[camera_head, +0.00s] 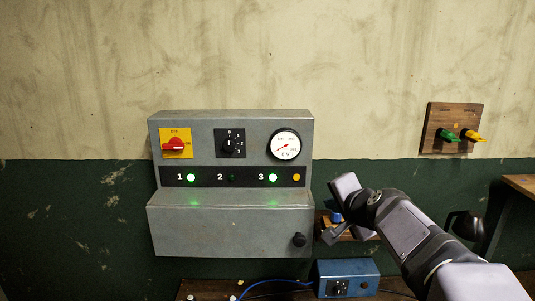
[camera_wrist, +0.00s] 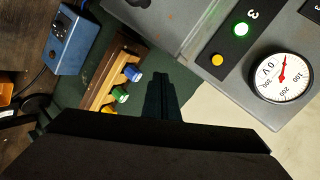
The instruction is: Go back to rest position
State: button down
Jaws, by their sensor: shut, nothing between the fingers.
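My gripper (camera_wrist: 159,78) is shut and empty in the wrist view, its dark fingers together in front of the camera. In the head view my arm comes in from the lower right, and its end is beside the right side of the grey control box (camera_head: 230,232). A wooden holder (camera_wrist: 97,89) with several coloured plugs, among them a blue one (camera_wrist: 120,94), lies beside the fingers in the wrist view. In the head view my arm partly hides this holder. I cannot tell the exact gap between fingers and box.
The box carries a red switch (camera_head: 175,145), a black dial (camera_head: 231,145), a gauge (camera_head: 285,145) and lit green lamps 1 and 3. A blue device (camera_head: 346,278) sits below. A wooden wall board (camera_head: 437,140) holds green and yellow plugs. The upper wall is clear.

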jog(key=s+f+n+g+p, duration=0.3)
jog(key=s+f+n+g, duration=0.3)
jog(key=s+f, duration=0.5)
jog(key=s+a+f+n+g+h+p, duration=0.1)
jog(key=s+f+n+g+p, duration=0.2)
jog(key=s+f, duration=0.9)
jog(key=s+n+g, duration=0.3)
jog(key=s, duration=0.5)
jog(key=shift+s+f+h+p, duration=0.3)
jog(key=shift+s+p, duration=0.05)
jog(key=shift+s, duration=0.05)
